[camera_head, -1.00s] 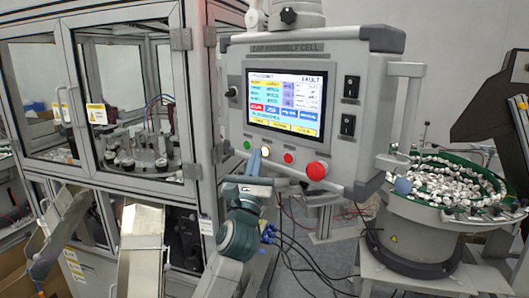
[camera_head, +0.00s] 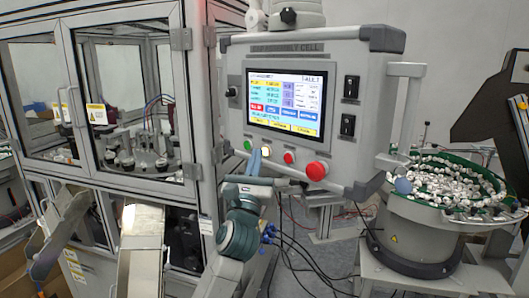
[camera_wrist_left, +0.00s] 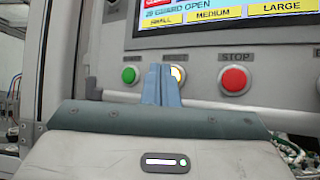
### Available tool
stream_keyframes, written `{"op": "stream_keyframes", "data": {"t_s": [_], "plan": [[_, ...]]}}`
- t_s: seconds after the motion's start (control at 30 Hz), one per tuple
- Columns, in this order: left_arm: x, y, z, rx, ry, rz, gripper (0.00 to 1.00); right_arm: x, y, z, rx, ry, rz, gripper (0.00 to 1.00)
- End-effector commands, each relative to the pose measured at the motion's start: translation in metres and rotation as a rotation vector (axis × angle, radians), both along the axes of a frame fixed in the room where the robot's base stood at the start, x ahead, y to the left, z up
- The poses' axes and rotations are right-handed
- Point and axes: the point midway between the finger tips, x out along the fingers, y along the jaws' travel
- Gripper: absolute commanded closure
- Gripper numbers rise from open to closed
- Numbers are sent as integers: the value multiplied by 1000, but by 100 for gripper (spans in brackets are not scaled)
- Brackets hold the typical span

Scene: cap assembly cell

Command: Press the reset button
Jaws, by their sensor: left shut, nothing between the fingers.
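The control panel (camera_head: 235,140) has a row of buttons under its screen. A lit yellow-white button (camera_head: 266,153) sits between the green button (camera_head: 247,145) and the red stop button (camera_head: 288,158); I take it as the reset button. My left gripper (camera_head: 254,155) is shut and empty, its blue fingers upright just left of this lit button. In the left wrist view the fingers (camera_wrist_left: 161,84) cover the left part of the lit button (camera_wrist_left: 179,74) and its label. I cannot tell whether they touch it. My right gripper is not in view.
The screen (camera_head: 285,100) reads FAULT; the wrist view shows GUARD OPEN. A large red mushroom button (camera_head: 316,171) is to the right, with a panel handle (camera_head: 412,110) beyond. A bowl feeder of white caps (camera_head: 425,225) stands right; the glazed cell (camera_head: 120,100) stands left.

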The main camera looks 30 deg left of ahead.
Motion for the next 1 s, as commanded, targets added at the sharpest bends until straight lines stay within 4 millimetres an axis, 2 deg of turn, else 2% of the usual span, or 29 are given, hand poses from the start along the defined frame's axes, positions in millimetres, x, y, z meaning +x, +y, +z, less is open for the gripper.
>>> {"op": "stream_keyframes", "data": {"t_s": [1.0], "plan": [[10, -2, 0, 0, 0, 0, 100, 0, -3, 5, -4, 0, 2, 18]]}}
